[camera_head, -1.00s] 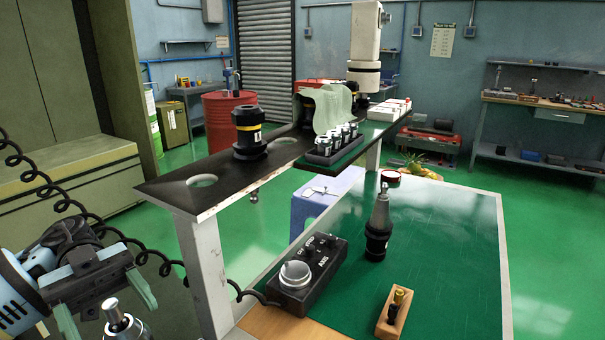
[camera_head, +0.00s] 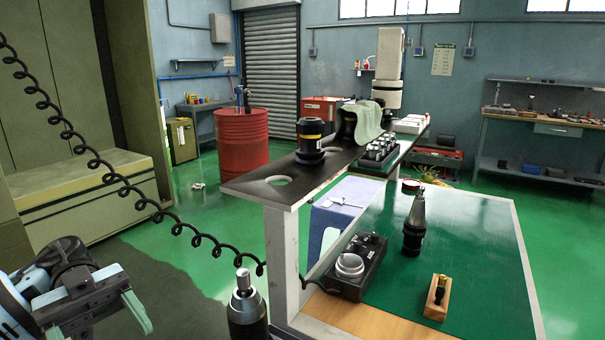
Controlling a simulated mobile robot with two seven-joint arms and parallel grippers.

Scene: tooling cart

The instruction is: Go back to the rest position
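My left gripper (camera_head: 97,322) is at the lower left of the head view. Its two pale green fingertips are apart, with nothing visible between them. A black tool holder with a metal stud on top (camera_head: 246,309) stands upright in the foreground to the right of this gripper, apart from it. Its lower end is cut off by the frame edge. My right gripper is not in view.
The cart has a green top (camera_head: 470,235) and a raised dark shelf (camera_head: 245,188) with holders. A black tool holder (camera_head: 414,228), control box (camera_head: 358,268) and wooden block (camera_head: 436,303) sit on the top. A coiled cable (camera_head: 135,195) crosses the left. Green floor is open behind.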

